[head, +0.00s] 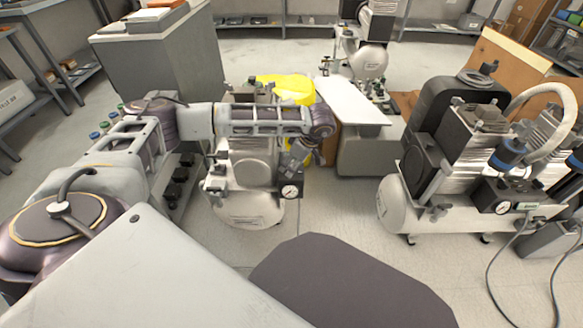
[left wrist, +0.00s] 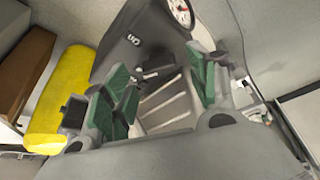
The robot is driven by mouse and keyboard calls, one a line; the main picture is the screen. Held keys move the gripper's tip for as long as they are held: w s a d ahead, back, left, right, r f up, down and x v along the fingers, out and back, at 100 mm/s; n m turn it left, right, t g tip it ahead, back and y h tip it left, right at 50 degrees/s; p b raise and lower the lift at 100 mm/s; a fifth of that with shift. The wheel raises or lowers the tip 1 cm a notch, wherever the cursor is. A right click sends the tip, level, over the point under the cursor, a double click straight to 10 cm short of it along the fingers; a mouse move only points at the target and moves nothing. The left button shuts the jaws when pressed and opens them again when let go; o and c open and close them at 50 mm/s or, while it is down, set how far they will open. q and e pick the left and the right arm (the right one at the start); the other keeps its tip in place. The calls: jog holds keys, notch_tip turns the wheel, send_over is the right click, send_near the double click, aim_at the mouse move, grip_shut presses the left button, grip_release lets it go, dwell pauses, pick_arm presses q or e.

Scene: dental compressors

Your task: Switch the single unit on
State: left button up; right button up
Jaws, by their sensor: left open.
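The single compressor unit (head: 247,195) stands on the floor left of centre in the head view, its upper part partly hidden behind my left arm. Its pressure gauge (head: 290,191) is on the front right side. In the left wrist view, the dark switch box (left wrist: 130,42) and white gauge (left wrist: 182,13) lie just beyond my fingers. My left gripper (head: 297,158) is above the gauge, pointing down. In the left wrist view its green-padded fingers (left wrist: 161,82) are apart with nothing held between them. Contact with the box cannot be told. My right gripper is not in view.
A larger compressor (head: 470,160) with hoses stands at the right. Another unit (head: 368,58) is at the back. A yellow covering (head: 290,87) and a grey bench with a white top (head: 352,100) are behind the single unit. Floor (head: 335,215) between the compressors is clear.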

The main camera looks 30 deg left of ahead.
pick_arm(q)
jog(key=shift+x, duration=0.75)
jog(key=c, duration=1)
